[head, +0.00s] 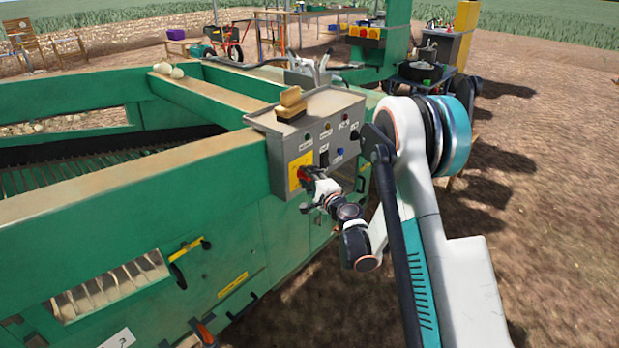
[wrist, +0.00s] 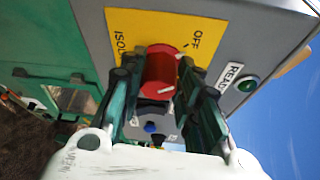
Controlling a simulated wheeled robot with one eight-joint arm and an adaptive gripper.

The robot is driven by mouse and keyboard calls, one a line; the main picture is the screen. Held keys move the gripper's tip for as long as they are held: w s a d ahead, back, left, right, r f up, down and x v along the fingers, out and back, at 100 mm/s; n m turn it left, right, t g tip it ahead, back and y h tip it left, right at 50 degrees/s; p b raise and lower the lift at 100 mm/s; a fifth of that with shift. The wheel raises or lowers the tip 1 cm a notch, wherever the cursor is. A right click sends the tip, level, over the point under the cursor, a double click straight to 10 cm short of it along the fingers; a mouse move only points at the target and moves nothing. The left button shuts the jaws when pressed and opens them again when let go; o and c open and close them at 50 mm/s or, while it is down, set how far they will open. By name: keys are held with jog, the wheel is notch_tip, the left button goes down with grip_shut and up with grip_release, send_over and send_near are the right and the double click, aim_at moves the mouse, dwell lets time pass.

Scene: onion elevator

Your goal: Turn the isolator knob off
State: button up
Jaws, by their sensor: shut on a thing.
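The red isolator knob (wrist: 160,74) sits on a yellow plate (wrist: 205,32) marked "ISOL..." and "OFF" in the wrist view. My gripper (wrist: 157,80) has one finger on each side of the knob and is shut on it. In the head view the knob (head: 304,174) shows at the left of the grey control box (head: 325,140), with my gripper (head: 312,186) at it. The fingers hide the knob's sides and part of the plate, so its exact setting is hard to read.
A green "READ..." lamp (wrist: 248,84) is close to the right finger. Bare ground lies to the right.

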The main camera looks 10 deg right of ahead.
jog(key=shift+f+n, duration=0.1)
jog(key=shift+n, duration=0.5)
jog(key=shift+t, duration=0.3)
jog(key=o, duration=1.1)
jog(key=shift+c, duration=0.2)
